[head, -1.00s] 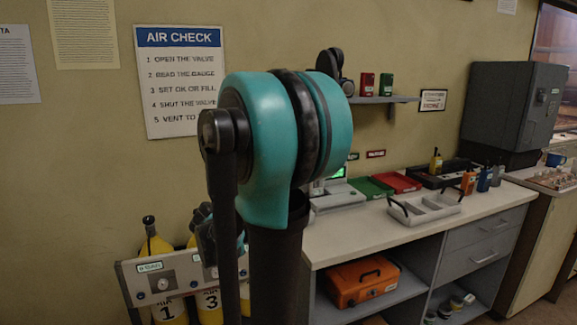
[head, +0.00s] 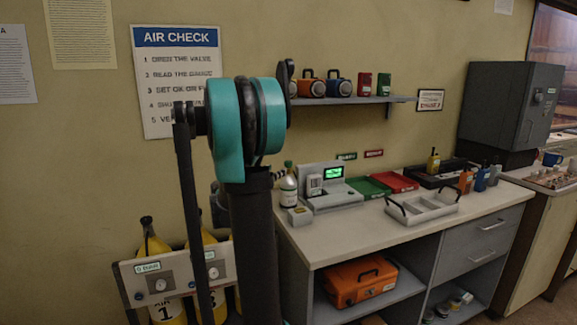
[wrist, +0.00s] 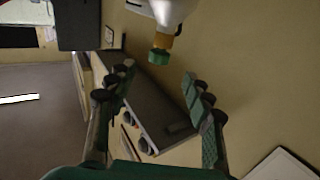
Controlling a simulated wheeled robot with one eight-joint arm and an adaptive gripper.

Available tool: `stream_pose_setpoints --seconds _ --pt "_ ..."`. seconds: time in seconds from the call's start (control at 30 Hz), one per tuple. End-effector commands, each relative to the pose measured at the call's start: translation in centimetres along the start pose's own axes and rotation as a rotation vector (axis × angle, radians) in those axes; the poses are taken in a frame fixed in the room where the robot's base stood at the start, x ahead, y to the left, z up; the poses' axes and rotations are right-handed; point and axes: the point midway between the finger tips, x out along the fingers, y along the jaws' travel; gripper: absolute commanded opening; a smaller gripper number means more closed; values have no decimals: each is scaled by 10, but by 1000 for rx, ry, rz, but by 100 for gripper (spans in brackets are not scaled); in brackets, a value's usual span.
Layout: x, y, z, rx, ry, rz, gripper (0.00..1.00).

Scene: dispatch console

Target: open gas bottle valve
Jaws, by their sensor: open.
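In the head view a small pale gas bottle (head: 288,192) with a green top stands upright on the counter, at the left of a grey unit with a lit green screen. In the wrist view a pale bottle (wrist: 172,10) with a brass neck and a green knob (wrist: 160,55) shows at the top, apparently the same bottle. My gripper (wrist: 160,92) is open and empty. The knob lies above the gap between its fingertips in the picture and looks apart from both. In the head view my arm covers the gripper.
A gauge panel (head: 187,272) with numbered yellow cylinders (head: 150,240) stands low at the left. The counter (head: 350,235) holds the grey console (head: 330,187), green and red trays and a white tray (head: 425,208). A shelf (head: 355,101) with cases hangs above.

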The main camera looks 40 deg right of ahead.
Motion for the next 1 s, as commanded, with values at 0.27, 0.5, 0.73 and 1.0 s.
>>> stream_pose_setpoints --seconds 0.27,0.5,0.73,1.0 --pt "56 1 0 0 0 3 51" --pt "88 1 0 0 0 2 51" --pt "97 0 0 0 0 -1 51" --pt "96 0 0 0 0 -1 44"
